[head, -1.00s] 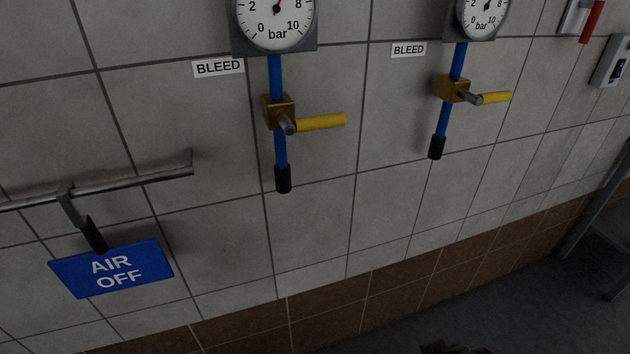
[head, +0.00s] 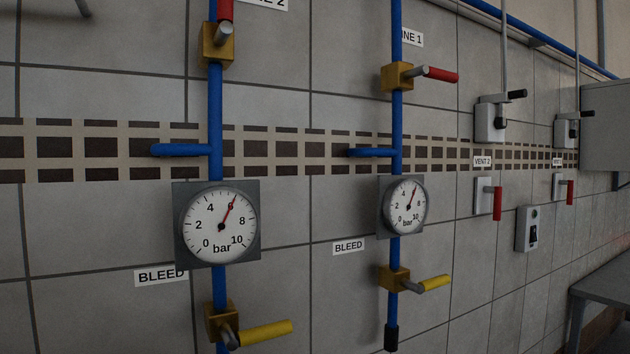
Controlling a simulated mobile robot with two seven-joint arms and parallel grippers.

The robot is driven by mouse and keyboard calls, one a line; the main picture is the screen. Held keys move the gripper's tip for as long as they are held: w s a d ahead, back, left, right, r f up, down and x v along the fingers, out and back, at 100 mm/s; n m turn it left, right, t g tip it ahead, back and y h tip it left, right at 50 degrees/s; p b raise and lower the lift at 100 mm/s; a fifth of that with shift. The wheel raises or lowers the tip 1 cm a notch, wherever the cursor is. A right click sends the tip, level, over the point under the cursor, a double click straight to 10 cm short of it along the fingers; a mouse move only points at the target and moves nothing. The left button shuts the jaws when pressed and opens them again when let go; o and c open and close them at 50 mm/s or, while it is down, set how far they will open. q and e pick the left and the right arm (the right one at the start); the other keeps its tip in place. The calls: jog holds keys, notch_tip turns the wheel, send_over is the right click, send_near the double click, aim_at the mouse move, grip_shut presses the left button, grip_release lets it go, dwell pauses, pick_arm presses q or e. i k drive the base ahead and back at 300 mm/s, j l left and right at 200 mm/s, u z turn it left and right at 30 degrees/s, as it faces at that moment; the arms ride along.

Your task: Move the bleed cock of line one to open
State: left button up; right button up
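Line one's blue pipe (head: 397,120) runs down the wall right of centre, beside a partly hidden label (head: 412,38) ending in "NE 1". Its brass bleed cock (head: 393,279) sits low on the pipe beside a BLEED label (head: 348,247). The yellow bleed handle (head: 434,283) points right, across the pipe. Below it the pipe ends in a black tip (head: 391,338). Line one's gauge (head: 404,206) stands above the cock, its needle near 6 bar. Line one's upper cock (head: 397,76) has its red handle (head: 441,74) pointing right, across the pipe. Neither gripper shows.
Line two's pipe (head: 215,120) is at left, its red handle (head: 225,10) up along the pipe, its gauge (head: 221,223) near 6, its yellow bleed handle (head: 264,333) pointing right. Vent switches (head: 491,122), a rocker switch box (head: 529,229) and a grey table (head: 600,288) are at right.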

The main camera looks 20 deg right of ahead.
aim_at(419, 289)
jog(key=l+z, duration=0.15)
jog(key=z, duration=1.25)
